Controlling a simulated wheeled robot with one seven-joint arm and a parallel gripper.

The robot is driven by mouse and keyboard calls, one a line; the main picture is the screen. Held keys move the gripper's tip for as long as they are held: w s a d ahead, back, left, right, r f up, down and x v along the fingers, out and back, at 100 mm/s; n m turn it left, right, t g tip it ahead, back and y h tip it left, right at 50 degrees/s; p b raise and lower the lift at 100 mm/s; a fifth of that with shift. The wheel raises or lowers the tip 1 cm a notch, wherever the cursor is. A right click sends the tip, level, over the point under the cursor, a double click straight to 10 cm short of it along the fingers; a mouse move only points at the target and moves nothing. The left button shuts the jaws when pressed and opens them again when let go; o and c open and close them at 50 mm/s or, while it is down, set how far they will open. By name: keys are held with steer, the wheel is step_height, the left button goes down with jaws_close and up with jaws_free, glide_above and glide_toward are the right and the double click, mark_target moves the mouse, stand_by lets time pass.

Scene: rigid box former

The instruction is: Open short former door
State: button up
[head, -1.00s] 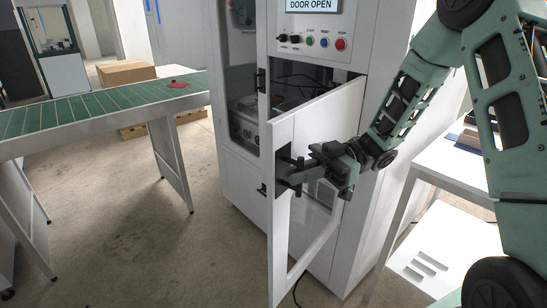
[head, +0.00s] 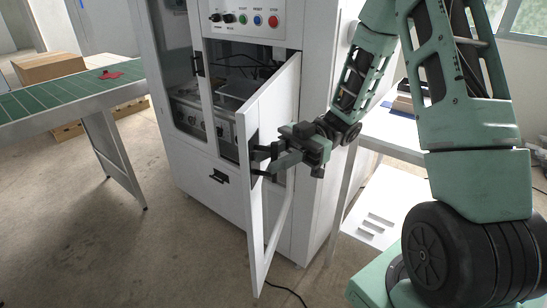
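The short door (head: 281,95) is a white framed panel with a window in the lower right of the machine's front. It stands swung well out from the cabinet, its free edge toward me. A dark handle area (head: 254,143) shows at that edge. My gripper (head: 259,163) reaches in from the right. Its two dark fingers show one above the other with a gap, at the handle area. Whether they clamp the handle is hidden by the door edge and the fingers. The box former (head: 318,130) shows its dark interior left of the door.
A green-topped conveyor (head: 60,97) with a red item (head: 112,75) and a cardboard box (head: 52,67) stands at left. A white table (head: 396,130) stands right of the machine, close to my arm. Bare floor (head: 120,245) lies in front at left. A black cable (head: 290,292) lies near the door.

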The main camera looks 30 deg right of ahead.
steer(key=w+d+b, duration=0.2)
steer(key=d+b, duration=0.1)
steer(key=d, duration=1.4)
steer(key=shift+d, duration=0.15)
